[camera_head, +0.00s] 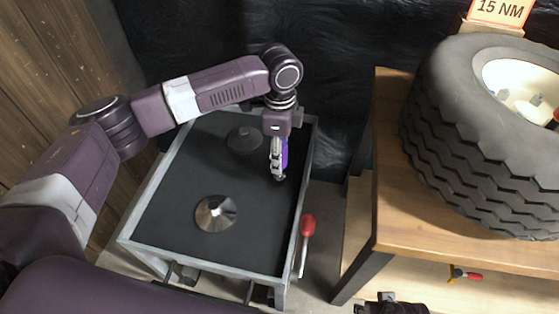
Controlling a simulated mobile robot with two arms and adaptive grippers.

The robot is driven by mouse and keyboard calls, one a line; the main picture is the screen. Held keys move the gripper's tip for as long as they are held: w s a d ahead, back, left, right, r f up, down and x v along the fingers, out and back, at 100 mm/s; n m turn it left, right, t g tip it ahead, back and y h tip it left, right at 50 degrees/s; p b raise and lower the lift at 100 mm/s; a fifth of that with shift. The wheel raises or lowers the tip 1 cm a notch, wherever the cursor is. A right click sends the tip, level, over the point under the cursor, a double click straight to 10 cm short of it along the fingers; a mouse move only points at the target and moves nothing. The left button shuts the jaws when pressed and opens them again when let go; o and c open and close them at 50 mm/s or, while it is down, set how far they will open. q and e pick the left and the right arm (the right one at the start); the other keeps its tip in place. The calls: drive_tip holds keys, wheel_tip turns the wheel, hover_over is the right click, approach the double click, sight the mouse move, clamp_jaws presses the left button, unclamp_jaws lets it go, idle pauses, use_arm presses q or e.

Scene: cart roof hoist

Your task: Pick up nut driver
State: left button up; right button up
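My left arm reaches over the cart's dark top, and my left gripper (279,176) points down near its right side. A bright violet piece (285,154) shows right beside the gripper's fingers. It may be the nut driver's handle, partly hidden by the fingers; I cannot tell whether it is gripped. A small tool with a red handle and a yellow part (465,275) lies on the shelf under the wooden table; its kind is too small to tell. A dark shape at the bottom edge, probably my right gripper (392,306), is cut off by the frame.
The grey-framed cart (205,258) carries a shiny metal cone (216,213) and a dark cone (244,140). A red-knobbed lever (308,225) rises at its right side.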

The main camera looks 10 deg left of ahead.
use_arm(q)
drive_tip(key=shift+f, duration=0.15)
clamp_jaws()
idle(0.6)
